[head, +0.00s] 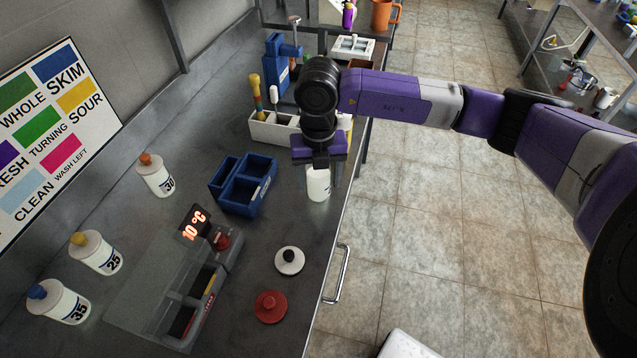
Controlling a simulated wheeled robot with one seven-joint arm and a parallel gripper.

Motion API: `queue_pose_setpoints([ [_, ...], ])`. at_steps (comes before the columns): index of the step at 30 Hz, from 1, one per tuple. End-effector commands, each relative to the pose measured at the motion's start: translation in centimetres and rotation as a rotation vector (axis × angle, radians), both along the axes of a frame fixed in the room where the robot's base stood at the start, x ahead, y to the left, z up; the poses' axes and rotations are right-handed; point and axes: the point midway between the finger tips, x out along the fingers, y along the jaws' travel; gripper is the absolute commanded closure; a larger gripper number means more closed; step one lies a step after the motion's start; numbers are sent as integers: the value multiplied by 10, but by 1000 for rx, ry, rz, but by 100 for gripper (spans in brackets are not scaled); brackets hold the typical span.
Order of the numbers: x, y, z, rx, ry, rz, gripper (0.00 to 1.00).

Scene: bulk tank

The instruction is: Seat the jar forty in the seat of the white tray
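A white jar (318,186) is directly below my gripper (320,168), near the bench's right edge. Its top is hidden by my gripper, and its number cannot be read. My fingers come down at the jar's top; whether they touch it or grip it cannot be told. A white tray (262,138) with compartments stands behind my gripper, partly hidden by it and holding a yellow-handled tool. Another white tray (353,47) with dark openings lies farther back. Other white jars show numbers: 30 with an orange cap (157,178), 25 with a yellow cap (97,255), 35 with a blue cap (60,303).
A blue two-part bin (243,184) stands left of the jar. A clear-sided box with a 10 °C display (195,223) is at the front. A white-and-black lid (290,261) and a red lid (271,307) lie near the right edge. Bare bench lies between them and the jar.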

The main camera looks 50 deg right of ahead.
Motion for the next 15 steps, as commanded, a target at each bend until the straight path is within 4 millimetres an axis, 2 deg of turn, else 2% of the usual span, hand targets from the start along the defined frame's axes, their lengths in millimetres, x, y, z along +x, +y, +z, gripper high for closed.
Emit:
queue_pose_setpoints([
  [1, 0, 0, 0, 0, 0, 0, 48],
  [9, 0, 0, 0, 0, 0, 0, 100],
  [15, 0, 0, 1, 1, -1, 0, 100],
])
